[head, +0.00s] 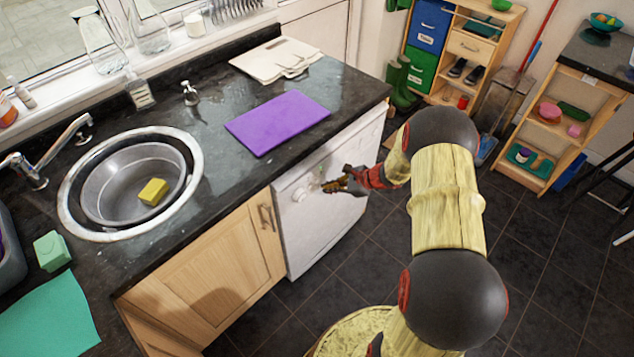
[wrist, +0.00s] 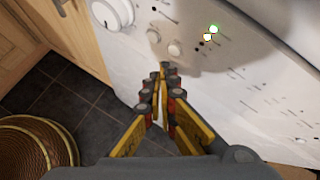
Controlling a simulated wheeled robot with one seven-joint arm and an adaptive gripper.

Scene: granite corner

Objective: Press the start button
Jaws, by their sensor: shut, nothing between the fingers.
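A white appliance (head: 312,231) stands under the dark counter, with its control panel along the top of its front. In the wrist view, the panel (wrist: 190,85) has a large round dial (wrist: 112,14), two small round buttons, one at the left (wrist: 153,36) and one at the right (wrist: 174,49), and small lit lights (wrist: 213,29). I cannot tell which one is the start button. My gripper (wrist: 163,68) is shut and empty, its fingertips just below the two buttons in the picture. It also shows in the head view (head: 327,186) in front of the panel; contact cannot be told.
The counter (head: 215,170) overhangs the appliance. On it are a purple board (head: 277,122) and a sink (head: 72,215) holding a yellow sponge (head: 153,192). A wooden cupboard (head: 210,275) adjoins the appliance's left. The tiled floor (head: 370,262) in front is clear.

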